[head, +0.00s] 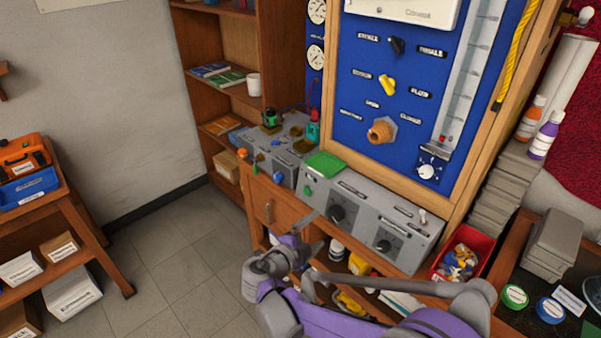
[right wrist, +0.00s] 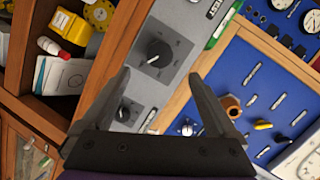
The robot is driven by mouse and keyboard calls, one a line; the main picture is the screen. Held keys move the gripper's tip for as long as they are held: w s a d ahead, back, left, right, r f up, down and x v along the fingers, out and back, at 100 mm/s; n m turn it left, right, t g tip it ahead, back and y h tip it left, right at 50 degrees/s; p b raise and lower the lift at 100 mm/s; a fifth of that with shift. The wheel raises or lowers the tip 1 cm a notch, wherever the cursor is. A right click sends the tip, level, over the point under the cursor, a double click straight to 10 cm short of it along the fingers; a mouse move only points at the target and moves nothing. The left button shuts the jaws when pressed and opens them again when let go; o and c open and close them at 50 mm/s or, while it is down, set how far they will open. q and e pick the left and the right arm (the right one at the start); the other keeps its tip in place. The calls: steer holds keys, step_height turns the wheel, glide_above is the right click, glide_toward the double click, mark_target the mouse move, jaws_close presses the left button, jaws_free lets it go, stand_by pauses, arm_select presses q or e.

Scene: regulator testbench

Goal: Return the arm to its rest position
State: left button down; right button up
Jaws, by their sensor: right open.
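My right arm (head: 345,322), purple and grey, reaches in from the lower right of the head view, bent in front of the testbench. Its right gripper (head: 314,228) is near the front edge of the grey control console (head: 370,222). In the right wrist view the two dark fingers of the right gripper (right wrist: 160,76) are spread apart with nothing between them. Behind them show the console with black knobs (right wrist: 154,54) and the blue panel (right wrist: 270,70). My left gripper is not in view.
A wooden shelf (head: 262,240) with bottles and papers lies below the console. A red bin (head: 488,240) of small parts stands at its right. A bookcase (head: 205,100) stands behind, and a wooden rack (head: 85,220) at far left. The tiled floor (head: 170,255) between is clear.

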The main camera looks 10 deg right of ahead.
steer(key=s+d+n+g+y, duration=0.3)
steer(key=s+d+n+g, duration=0.1)
steer(key=s+d+n, duration=0.6)
steer(key=s+a+f+n+g+y, duration=0.1)
steer(key=s+f+n+y, duration=0.1)
steer(key=s+n, duration=0.3)
steer(key=s+a+f+n+y, duration=0.1)
steer(key=s+n+y, duration=0.3)
steer(key=s, duration=0.8)
steer(key=n, duration=0.2)
steer(key=shift+s+a+f+n+g+y+p, duration=0.25)
steer(key=shift+s+f+n+g+y+p, duration=0.05)
steer(key=shift+s+f+g+y, duration=0.1)
